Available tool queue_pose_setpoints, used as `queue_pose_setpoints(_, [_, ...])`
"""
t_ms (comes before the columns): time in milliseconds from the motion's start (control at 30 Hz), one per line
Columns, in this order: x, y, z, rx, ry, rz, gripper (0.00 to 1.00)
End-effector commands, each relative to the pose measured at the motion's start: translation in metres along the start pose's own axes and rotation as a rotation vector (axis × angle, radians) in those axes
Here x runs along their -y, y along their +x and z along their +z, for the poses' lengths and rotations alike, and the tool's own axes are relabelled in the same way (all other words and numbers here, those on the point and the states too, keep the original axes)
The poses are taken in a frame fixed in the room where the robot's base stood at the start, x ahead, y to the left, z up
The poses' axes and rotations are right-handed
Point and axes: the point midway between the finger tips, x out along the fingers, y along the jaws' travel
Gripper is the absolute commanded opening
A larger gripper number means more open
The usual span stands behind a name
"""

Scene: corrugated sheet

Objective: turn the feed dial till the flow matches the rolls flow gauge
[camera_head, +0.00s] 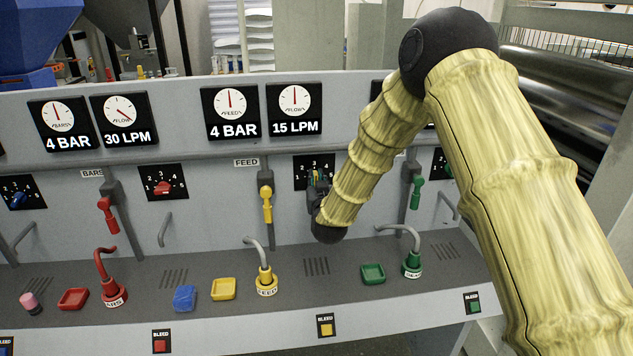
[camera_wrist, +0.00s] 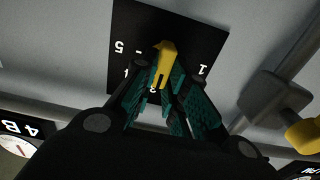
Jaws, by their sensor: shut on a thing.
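The feed dial is a yellow knob (camera_wrist: 165,58) on a black numbered plate (camera_wrist: 132,28); the plate also shows in the head view (camera_head: 302,170). My gripper (camera_head: 318,183) reaches the plate from the front. In the wrist view its teal fingers (camera_wrist: 163,72) are shut on the knob, one on each side. The number the knob points to is hard to tell. The feed flow gauge (camera_head: 295,103) reads 15 LPM, its needle about upright. The feed pressure gauge (camera_head: 230,108) reads 4 BAR. No gauge marked rolls is legible.
Left gauges labelled BARS read 4 BAR (camera_head: 60,118) and 30 LPM (camera_head: 124,114). A yellow valve handle (camera_head: 266,200) hangs left of my gripper, a green one (camera_head: 416,193) right. Hose fittings, trays and a blue block (camera_head: 184,298) stand on the ledge below. My arm hides gauges at right.

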Motion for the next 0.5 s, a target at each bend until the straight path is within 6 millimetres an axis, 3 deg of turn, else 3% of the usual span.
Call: queue_pose_setpoints(500, [-0.0051, 0.0004, 0.0061, -0.003, 0.325, 0.001, 0.0])
